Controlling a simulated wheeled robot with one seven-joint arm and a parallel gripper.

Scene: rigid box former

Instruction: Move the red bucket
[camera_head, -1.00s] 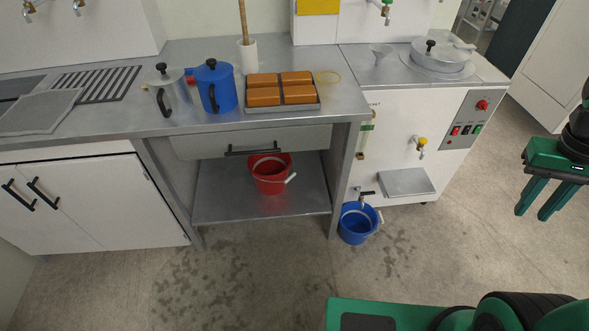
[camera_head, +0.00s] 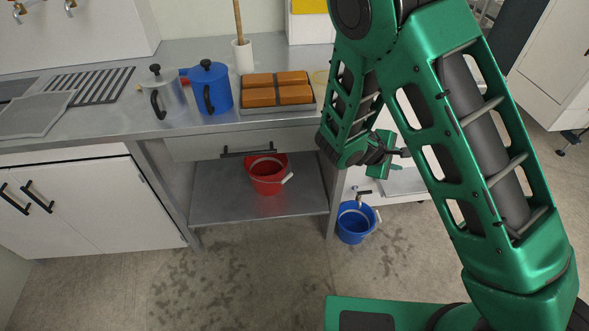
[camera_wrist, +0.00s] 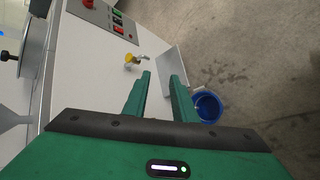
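The red bucket (camera_head: 267,176) stands upright on the lower shelf (camera_head: 228,203) under the steel counter, below a drawer. Its light handle hangs at its right side. My gripper (camera_head: 401,153) is in front of the white machine, right of the bucket and apart from it, partly hidden by my arm. In the wrist view my gripper (camera_wrist: 160,85) shows two green fingers spread apart with nothing between them. The red bucket is not in the wrist view.
A blue bucket (camera_head: 354,224) stands on the floor under a tap; it also shows in the wrist view (camera_wrist: 207,107). A blue pot (camera_head: 210,88), a metal pot (camera_head: 166,93) and a tray of brown blocks (camera_head: 277,109) sit on the counter. The floor in front is clear.

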